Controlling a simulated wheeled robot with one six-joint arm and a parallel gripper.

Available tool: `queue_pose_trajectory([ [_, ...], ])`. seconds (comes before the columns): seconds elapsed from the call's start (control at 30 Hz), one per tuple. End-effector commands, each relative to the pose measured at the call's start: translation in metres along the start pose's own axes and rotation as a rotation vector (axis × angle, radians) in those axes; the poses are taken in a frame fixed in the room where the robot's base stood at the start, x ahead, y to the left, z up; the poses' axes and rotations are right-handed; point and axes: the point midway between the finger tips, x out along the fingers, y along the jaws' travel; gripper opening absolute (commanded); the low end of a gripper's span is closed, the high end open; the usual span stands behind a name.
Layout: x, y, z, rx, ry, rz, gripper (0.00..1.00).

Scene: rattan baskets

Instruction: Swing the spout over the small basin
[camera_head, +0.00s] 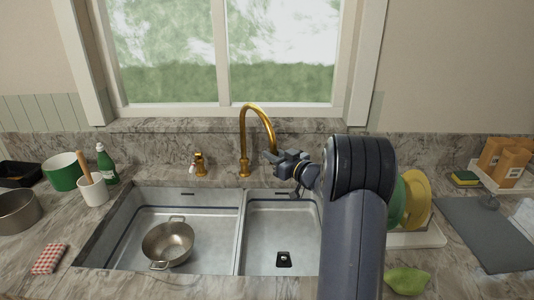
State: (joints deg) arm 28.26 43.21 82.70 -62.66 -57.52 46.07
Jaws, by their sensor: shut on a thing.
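The gold spout (244,128) rises behind the sink in a tall arch, and its free end curves down to the right. My gripper (272,158) is at that end, shut on the spout, with my arm coming in from the right. The spout's tip hangs above the back of the right basin (262,240), which is the narrower one and has a dark drain. The wider left basin (205,228) holds a metal colander (168,243). My arm hides the right edge of the right basin and part of the counter there.
A gold handle piece (199,163) stands behind the left basin. A green bottle (106,163), a white cup (93,190) and pots are at the left. Plates (416,198) in a rack stand just right of my arm. A window is behind the spout.

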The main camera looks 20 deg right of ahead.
Motion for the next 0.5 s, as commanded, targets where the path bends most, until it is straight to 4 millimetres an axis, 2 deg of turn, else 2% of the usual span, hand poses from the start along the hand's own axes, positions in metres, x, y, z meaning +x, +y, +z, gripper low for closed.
queue_pose_trajectory([
  [0.2, -0.0013, 0.0102, -0.0026, -0.002, 0.003, 0.004, 0.0],
  [0.5, -0.0013, 0.0124, -0.002, -0.002, 0.004, 0.004, 0.0],
])
